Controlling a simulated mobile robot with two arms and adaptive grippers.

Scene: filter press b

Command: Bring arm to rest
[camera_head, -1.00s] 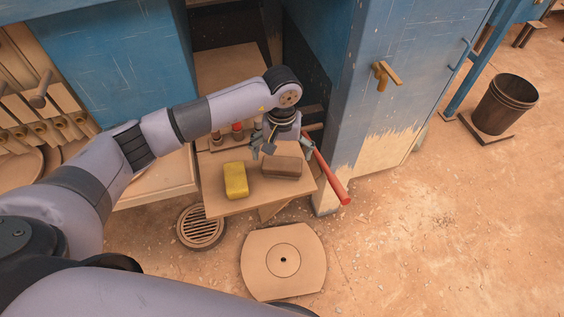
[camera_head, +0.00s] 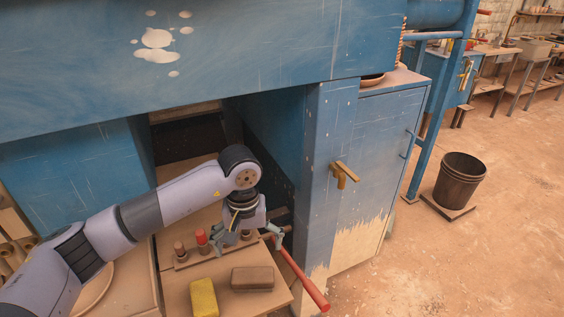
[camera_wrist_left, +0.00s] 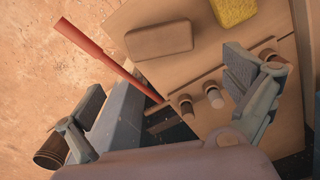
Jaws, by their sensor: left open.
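My left arm comes in from the left in the head view. My left gripper (camera_head: 246,238) is open and points down over the back of a small wooden shelf (camera_head: 178,292). Its fingers are spread wide in the left wrist view (camera_wrist_left: 175,115), with nothing between them that I can see held. A red lever (camera_head: 302,277) slants out beside the right finger; I cannot tell whether they touch. It also shows in the left wrist view (camera_wrist_left: 105,55). My right gripper is in neither view.
A brown block (camera_head: 252,278) and a yellow sponge (camera_head: 204,298) lie on the shelf. Small knobs, one red-topped (camera_head: 201,237), stand at its back. A blue cabinet (camera_head: 375,170) with a brass handle (camera_head: 343,174) is right.

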